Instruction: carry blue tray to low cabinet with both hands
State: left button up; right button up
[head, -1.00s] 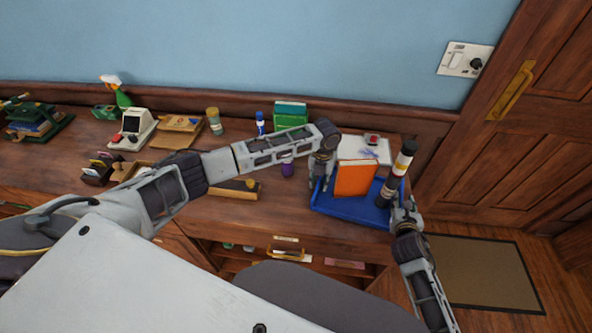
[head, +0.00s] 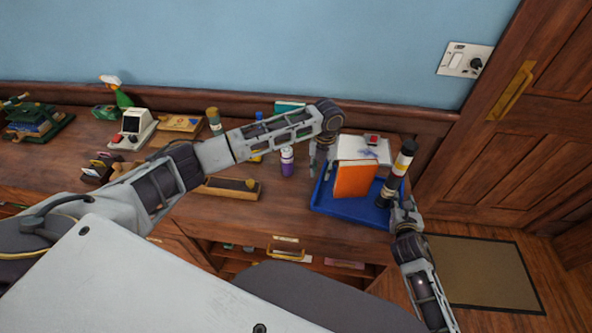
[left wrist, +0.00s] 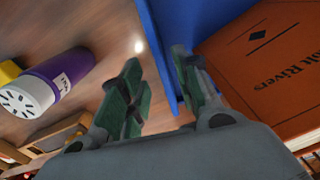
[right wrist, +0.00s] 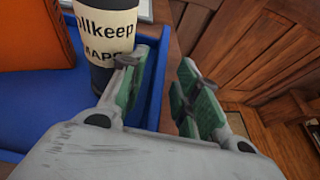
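The blue tray (head: 352,209) lies on the wooden counter. It holds an orange book (head: 354,180) and a dark cylinder with pale bands (head: 396,172). My left gripper (head: 321,172) is open at the tray's left side. In the left wrist view its fingers (left wrist: 158,95) are spread, with the tray's blue wall (left wrist: 160,45) between them. My right gripper (head: 404,207) is at the tray's right side. In the right wrist view its fingers (right wrist: 160,95) are apart on either side of the tray's right wall (right wrist: 154,85). I cannot tell which furniture is the low cabinet.
A purple and white bottle (head: 287,162) stands left of the tray, near my left arm. A white box-like item (head: 365,148) sits behind the tray. A door (head: 520,130) and a floor mat (head: 485,270) are at the right.

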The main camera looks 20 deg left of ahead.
dwell(0.3)
jog(key=shift+s, duration=0.1)
dwell(0.3)
jog(key=v, duration=1.1)
jog(key=shift+s, duration=0.35)
jog(key=shift+r, duration=0.1)
dwell(0.5)
